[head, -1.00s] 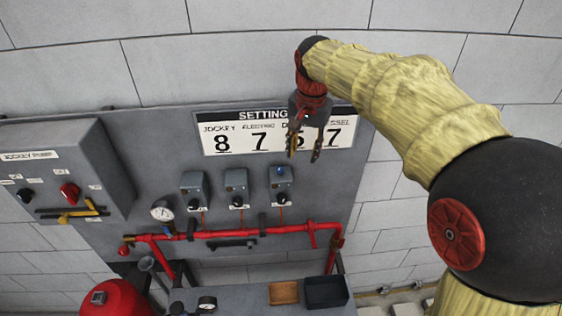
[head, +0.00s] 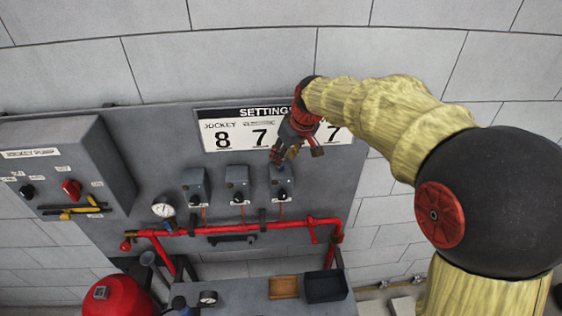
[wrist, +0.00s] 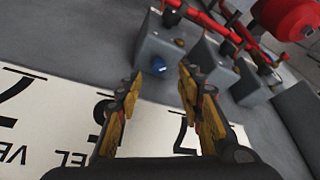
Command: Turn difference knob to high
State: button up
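Three grey switch boxes hang on the panel. The rightmost box (head: 281,188) has a blue knob (wrist: 159,66) on its face, and a small brownish knob (wrist: 180,43) farther along that face. No label tells which is the difference knob. My gripper (head: 284,155) is just above the rightmost box and covers the blue knob in the head view. In the wrist view my gripper (wrist: 158,80) is open and empty, its fingers to either side of the line to the blue knob. The fingertips appear apart from the knob.
A settings board (head: 222,132) hangs behind my gripper, partly covered by it. A red pipe (head: 235,231) runs below the boxes. The middle box (head: 236,187) and left box (head: 195,188) stand to the left. A jockey pump cabinet (head: 60,165) is at far left.

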jog(key=shift+p+x, duration=0.4)
jog(key=shift+x, duration=1.75)
grip_shut()
